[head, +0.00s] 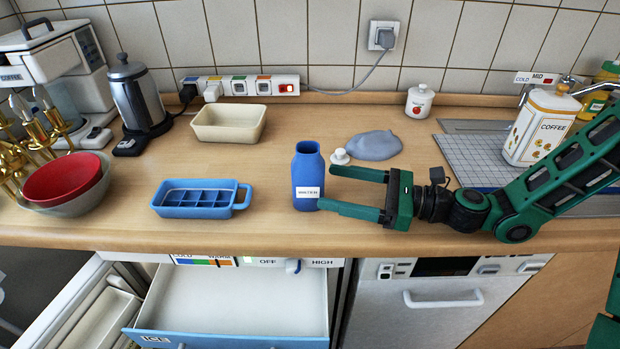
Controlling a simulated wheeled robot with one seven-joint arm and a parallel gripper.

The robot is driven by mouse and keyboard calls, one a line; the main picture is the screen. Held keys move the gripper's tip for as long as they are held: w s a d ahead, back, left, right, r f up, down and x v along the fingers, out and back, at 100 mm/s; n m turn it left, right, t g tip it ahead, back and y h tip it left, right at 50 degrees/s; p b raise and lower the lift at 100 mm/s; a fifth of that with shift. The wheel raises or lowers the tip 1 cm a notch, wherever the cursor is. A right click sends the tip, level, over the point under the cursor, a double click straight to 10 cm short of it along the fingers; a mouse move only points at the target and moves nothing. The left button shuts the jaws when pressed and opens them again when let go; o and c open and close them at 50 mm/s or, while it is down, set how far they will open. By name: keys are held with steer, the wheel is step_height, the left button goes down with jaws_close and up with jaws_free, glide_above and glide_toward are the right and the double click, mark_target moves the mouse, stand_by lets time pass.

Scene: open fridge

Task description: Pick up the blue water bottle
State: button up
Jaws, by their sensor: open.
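The blue water bottle (307,168) stands upright on the wooden counter, near the middle of the head view. It has an open mouth at the top and a white label on its front. My gripper (325,189) comes in from the right, with its green fingers pointing left and spread apart. The fingertips are at the bottle's right side, one toward the back and one toward the front. The near fingertip overlaps the bottle's lower right edge in the picture. I cannot tell whether it touches the bottle. The gripper is open and holds nothing.
A blue ice tray (240,207) lies left of the bottle. Behind are a cream container (229,136), a small white knob-like cap (340,157) and a grey-blue flat piece (374,146). An open drawer (236,300) juts out below the counter. Bare counter lies between tray and bottle.

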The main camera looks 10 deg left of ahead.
steer(key=a, duration=1)
steer(key=shift+a+f, duration=0.1)
steer(key=shift+a, duration=0.15)
steer(key=c, duration=1.4)
